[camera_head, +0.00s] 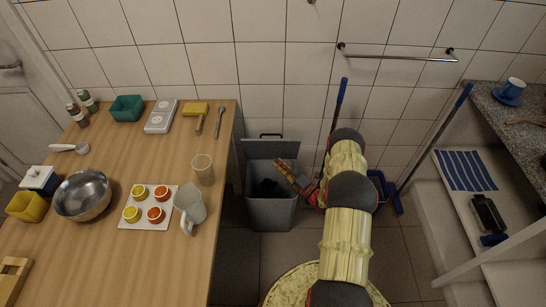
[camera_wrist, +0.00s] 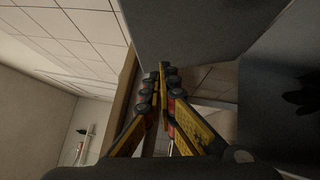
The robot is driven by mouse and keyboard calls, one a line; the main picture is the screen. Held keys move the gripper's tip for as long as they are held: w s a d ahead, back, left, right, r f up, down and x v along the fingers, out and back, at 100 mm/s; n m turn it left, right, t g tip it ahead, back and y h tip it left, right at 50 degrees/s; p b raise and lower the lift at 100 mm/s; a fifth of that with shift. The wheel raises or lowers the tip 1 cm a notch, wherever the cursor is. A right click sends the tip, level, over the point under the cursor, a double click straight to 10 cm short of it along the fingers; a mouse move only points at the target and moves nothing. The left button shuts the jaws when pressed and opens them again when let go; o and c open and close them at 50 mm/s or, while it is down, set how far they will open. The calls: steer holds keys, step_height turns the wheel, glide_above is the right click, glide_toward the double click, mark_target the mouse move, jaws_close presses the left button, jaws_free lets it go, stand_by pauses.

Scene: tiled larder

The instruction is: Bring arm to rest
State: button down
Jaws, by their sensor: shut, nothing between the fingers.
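My arm reaches away from me over the floor in the head view, between the wooden counter and the shelf unit. My gripper (camera_head: 284,168) is at its far end, above the right part of the grey bin (camera_head: 270,213). In the wrist view my gripper (camera_wrist: 162,72) shows its yellow and black fingers brought together at the tips, with nothing between them. The bin's grey walls fill much of the wrist view. A dark object (camera_head: 268,188) lies inside the bin.
The wooden counter (camera_head: 120,270) on the left bears a metal bowl (camera_head: 83,195), a pitcher (camera_head: 189,206), a glass (camera_head: 203,170) and a white tray (camera_head: 147,222). Blue-handled tools (camera_head: 338,100) lean at the wall. The shelf unit (camera_head: 480,270) stands right. A towel rail (camera_head: 400,57) is above.

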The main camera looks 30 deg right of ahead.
steer(key=p+v, duration=0.1)
steer(key=v, duration=0.5)
steer(key=shift+f, duration=0.25)
steer(key=shift+s, duration=0.1)
